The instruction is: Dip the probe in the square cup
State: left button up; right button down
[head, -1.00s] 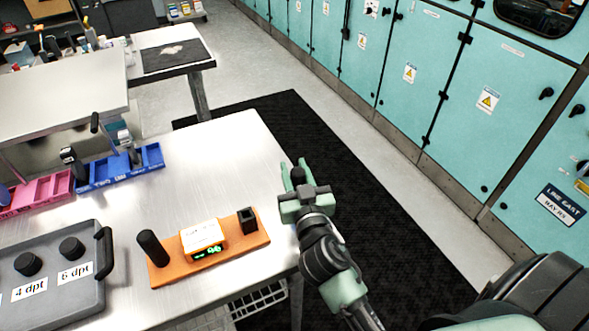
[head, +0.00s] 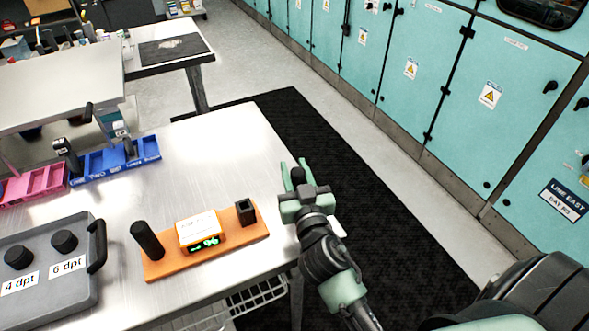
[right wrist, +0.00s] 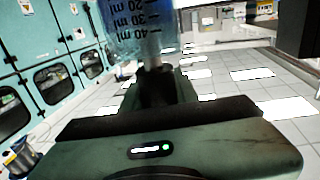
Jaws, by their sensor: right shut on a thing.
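The small black square cup (head: 245,212) stands at the right end of an orange base (head: 225,243) on the metal table. A taller black round post or cup (head: 147,240) is at its left end, with a white-topped box (head: 201,230) with a lit display between. My right gripper (head: 294,177) is beyond the table's right edge, up and right of the square cup, apart from it. It is shut on a dark thing, mostly hidden. In the right wrist view a clear blue part (right wrist: 138,30) with ml marks shows above the fingers; whether it is the held thing is unclear. My left gripper is not in view.
A grey tray (head: 85,290) with black knobs labelled 4 dpt and 6 dpt is at front left. Blue (head: 100,165) and pink (head: 30,187) bins stand behind it. The table middle is clear. Teal cabinets (head: 430,90) line the right side.

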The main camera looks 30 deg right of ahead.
dwell(0.4)
notch_tip(320, 180, up, 8)
jog(key=p, duration=0.6)
jog(key=shift+f+p, duration=0.2)
jog(key=shift+p, duration=0.2)
